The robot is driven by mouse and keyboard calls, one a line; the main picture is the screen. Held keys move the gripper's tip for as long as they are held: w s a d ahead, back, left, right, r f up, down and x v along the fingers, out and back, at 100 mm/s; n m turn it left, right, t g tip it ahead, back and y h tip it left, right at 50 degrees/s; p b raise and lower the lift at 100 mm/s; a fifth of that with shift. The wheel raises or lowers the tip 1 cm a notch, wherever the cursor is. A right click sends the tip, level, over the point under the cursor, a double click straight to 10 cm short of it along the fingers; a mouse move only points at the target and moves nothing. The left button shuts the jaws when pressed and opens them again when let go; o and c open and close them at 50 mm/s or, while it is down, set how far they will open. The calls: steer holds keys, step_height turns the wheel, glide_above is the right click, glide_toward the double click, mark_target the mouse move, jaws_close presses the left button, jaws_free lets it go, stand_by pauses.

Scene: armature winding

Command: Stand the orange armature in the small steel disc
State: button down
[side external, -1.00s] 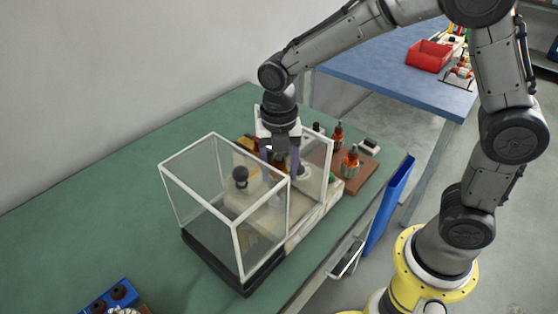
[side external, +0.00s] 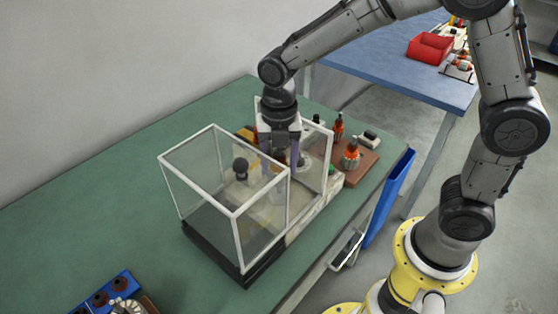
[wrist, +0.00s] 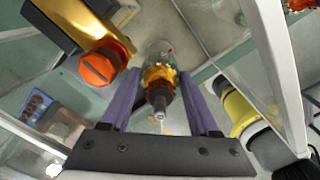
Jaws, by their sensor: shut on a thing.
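My gripper (wrist: 160,82) has purple fingers and is shut on the orange armature (wrist: 160,76). The armature has a copper-orange winding and a dark shaft end pointing toward the wrist camera. In the side view my gripper (side external: 284,160) points down between the clear guard panels, and the held armature (side external: 279,157) shows only partly behind the clear panel. I cannot pick out the small steel disc with certainty; the area under the armature is mostly hidden by it and the fingers. I cannot tell whether the armature touches anything below.
A white-framed clear guard box (side external: 215,175) stands left of my gripper. A clear panel (side external: 318,160) stands close on the right. Other orange armatures (side external: 351,155) stand on a brown board (side external: 365,165).

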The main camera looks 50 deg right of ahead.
steer(key=shift+f, duration=1.05)
steer(key=shift+c, duration=0.3)
jaws_free()
stand_by(0.3)
steer(key=shift+r, duration=2.25)
